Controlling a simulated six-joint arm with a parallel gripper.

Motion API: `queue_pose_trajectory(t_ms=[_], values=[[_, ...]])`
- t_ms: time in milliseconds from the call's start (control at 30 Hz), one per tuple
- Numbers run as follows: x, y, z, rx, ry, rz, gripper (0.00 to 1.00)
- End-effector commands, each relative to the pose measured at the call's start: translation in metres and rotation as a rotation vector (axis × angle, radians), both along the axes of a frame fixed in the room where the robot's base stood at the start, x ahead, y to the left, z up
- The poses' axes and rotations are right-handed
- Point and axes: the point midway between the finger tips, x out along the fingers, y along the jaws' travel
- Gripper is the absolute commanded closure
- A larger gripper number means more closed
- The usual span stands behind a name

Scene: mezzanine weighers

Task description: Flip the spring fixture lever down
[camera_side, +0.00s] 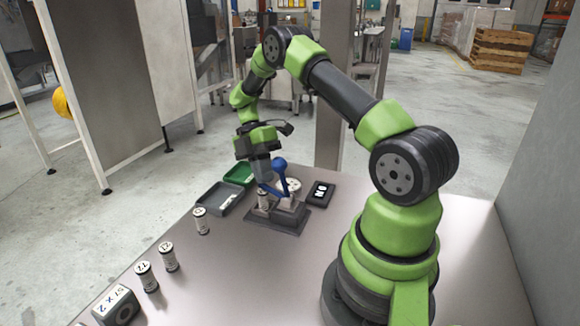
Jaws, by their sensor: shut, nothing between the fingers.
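The spring fixture (280,218) is a grey block on a dark base plate near the far part of the table. Its blue lever (280,172) stands up from the block, with a rounded blue knob at the top. A small labelled cylinder (264,199) stands at the fixture's left side. My gripper (264,183) points down just left of the lever, above the cylinder. It is shut and empty. I cannot tell whether its fingers touch the lever.
A grey tray (219,199) and a green tray (240,175) lie left of the fixture. A black sign reading "NO" or "ON" (320,194) lies to its right. Labelled cylinders (201,221), (168,257) and (147,277) stand along the left edge, near a box-shaped block (115,305). The table's front middle is clear.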

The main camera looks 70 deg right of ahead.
Motion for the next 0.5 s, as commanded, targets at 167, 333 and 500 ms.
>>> queue_pose_trajectory(t_ms=[167,333,500], values=[[0.0036,0.0,-0.0046,0.0,0.013,-0.001,1.0],[0.0055,0.0001,-0.0077,0.001,0.013,-0.001,1.0],[0.0063,0.0,-0.0087,0.001,0.012,-0.002,1.0]])
